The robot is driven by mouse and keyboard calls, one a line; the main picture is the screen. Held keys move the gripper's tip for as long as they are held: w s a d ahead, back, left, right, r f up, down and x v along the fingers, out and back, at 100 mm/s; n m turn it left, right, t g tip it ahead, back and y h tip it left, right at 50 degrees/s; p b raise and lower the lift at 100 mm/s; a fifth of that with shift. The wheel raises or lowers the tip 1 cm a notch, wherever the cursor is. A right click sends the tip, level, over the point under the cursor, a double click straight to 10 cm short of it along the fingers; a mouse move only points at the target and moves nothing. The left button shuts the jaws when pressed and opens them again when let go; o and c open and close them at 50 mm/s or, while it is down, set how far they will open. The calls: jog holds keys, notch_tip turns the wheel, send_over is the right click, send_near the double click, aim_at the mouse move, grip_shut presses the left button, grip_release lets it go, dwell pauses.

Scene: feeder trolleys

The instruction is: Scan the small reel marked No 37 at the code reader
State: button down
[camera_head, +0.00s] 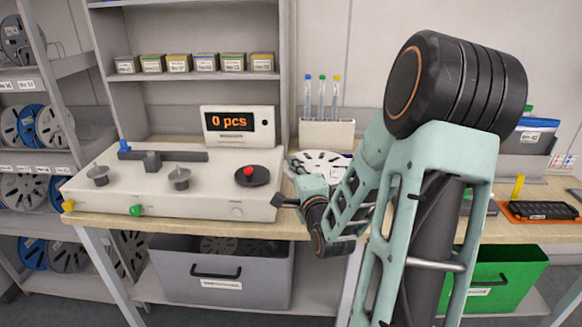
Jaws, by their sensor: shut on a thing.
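My gripper (283,202) is at the right front corner of the white counting machine (205,202), low at the end of my teal arm. Its jaws are small and largely hidden by my own wrist. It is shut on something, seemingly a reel. A pale reel (322,158) with dark openings shows right behind the wrist, partly covered. The contact between jaws and reel is hidden. No number can be read on this reel, so I cannot tell whether it is No 37. I cannot make out for certain which device is the code reader.
A display (239,125) reading "0 pcs" stands behind the machine. Reels fill the rack (40,157) at left. A grey bin (222,285) and a green bin (510,268) sit below the bench. A pen holder (327,136) and an orange tray (540,212) are on it.

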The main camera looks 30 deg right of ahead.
jog(key=shift+d+f, duration=0.1)
jog(key=shift+d, duration=0.45)
jog(key=w+d+f+b, duration=0.3)
jog(key=w+d, duration=0.3)
jog(key=w, duration=0.4)
jog(key=shift+f, duration=0.45)
jog(key=s+a+r+p, duration=0.1)
jog(key=s, duration=0.1)
jog(key=s+a+r+p, duration=0.1)
jog(key=s, duration=0.1)
jog(key=s+a+r+p, duration=0.1)
jog(key=s+a+r, duration=0.1)
jog(key=s, duration=0.1)
jog(key=shift+a, duration=0.1)
